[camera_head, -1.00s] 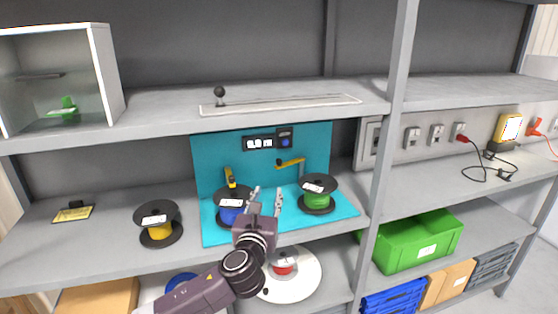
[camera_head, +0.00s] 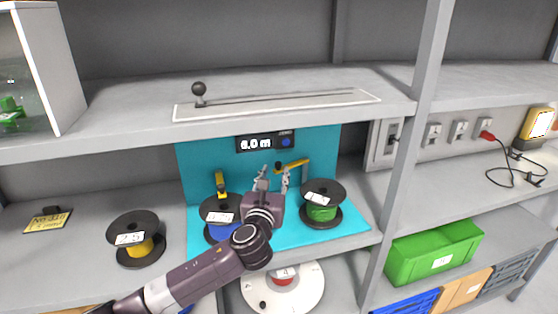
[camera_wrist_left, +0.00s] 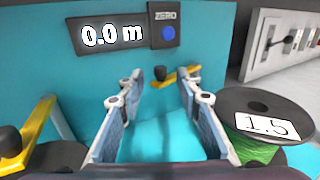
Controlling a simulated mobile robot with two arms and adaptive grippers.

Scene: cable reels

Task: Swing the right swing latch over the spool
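The right swing latch (camera_head: 294,164) is a yellow bar with a black knob, sticking out to the left near the teal back panel, behind the green spool (camera_head: 322,207); it is not over that spool. In the left wrist view the latch (camera_wrist_left: 178,77) shows between my fingertips, its black knob near the left finger. My left gripper (camera_head: 274,174) is open and empty, pointing at the latch; I cannot tell whether it touches. The green spool (camera_wrist_left: 263,130), labelled 1.5, is right of the gripper. The left swing latch (camera_head: 220,183) stands by the blue spool (camera_head: 222,218). My right gripper is out of view.
A meter display (camera_head: 264,143) reading 0.0 m is on the teal panel above the latch. The upper shelf (camera_head: 140,112) overhangs the bay. A yellow spool (camera_head: 137,240) stands at left. A shelf post (camera_head: 408,150) stands at right.

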